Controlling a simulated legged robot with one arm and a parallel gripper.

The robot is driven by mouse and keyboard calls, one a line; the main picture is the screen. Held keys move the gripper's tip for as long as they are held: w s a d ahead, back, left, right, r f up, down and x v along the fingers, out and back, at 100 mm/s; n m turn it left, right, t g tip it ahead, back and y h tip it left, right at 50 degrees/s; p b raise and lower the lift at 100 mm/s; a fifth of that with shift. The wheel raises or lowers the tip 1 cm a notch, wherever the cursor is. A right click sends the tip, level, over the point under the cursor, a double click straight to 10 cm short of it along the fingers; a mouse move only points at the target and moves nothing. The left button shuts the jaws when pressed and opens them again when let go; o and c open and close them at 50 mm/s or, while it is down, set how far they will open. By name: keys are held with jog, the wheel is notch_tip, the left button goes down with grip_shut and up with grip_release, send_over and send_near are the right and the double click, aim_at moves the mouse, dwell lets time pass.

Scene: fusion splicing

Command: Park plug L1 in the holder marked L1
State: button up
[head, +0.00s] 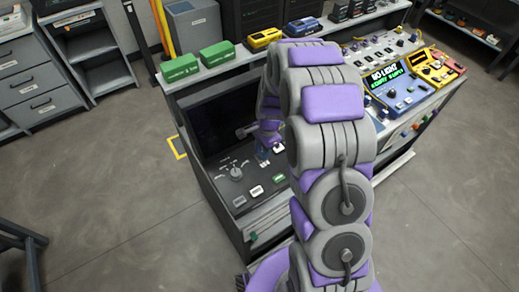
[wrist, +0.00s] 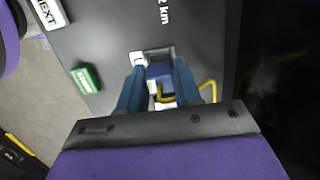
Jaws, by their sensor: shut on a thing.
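In the wrist view my gripper (wrist: 157,82) is shut on a blue plug (wrist: 160,72), with a blue finger on each side of it. A yellow cable (wrist: 208,87) runs from the plug to the right. A grey square holder (wrist: 165,51) shows just beyond the plug, with a partly hidden white label starting with "L" (wrist: 137,58) beside it. The plug overlaps the holder in this view; I cannot tell whether it is in it or above it. In the head view my gripper (head: 264,153) is small and low over the console, and the plug is not clear there.
The dark console panel (head: 225,200) carries a knob (head: 236,172), several buttons and a black screen (head: 222,124). A green button (wrist: 86,78) and a "NEXT" label (wrist: 48,12) lie left of the holder. Green boxes (head: 217,54) and instruments (head: 395,92) stand behind.

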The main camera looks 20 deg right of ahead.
jog(key=shift+d+f, duration=0.15)
jog(key=shift+d, duration=0.5)
grip_shut()
jog(key=shift+s+a+f, duration=0.1)
jog(key=shift+a+f, duration=0.35)
jog(key=shift+f, duration=0.1)
jog(key=shift+s+f, duration=0.35)
jog(key=shift+s, duration=0.05)
jog(key=o, duration=1)
grip_release()
jog(key=shift+s, duration=0.15)
jog(key=shift+o, duration=0.4)
notch_tip(320, 180, up, 17)
jog(key=w+d+p, duration=0.1)
jog(key=d+p, duration=0.1)
jog(key=p, duration=0.1)
jog(key=shift+w, duration=0.25)
jog(key=shift+d+r+p, duration=0.25)
jog(key=shift+r+p, duration=0.1)
jog(key=shift+r, duration=0.25)
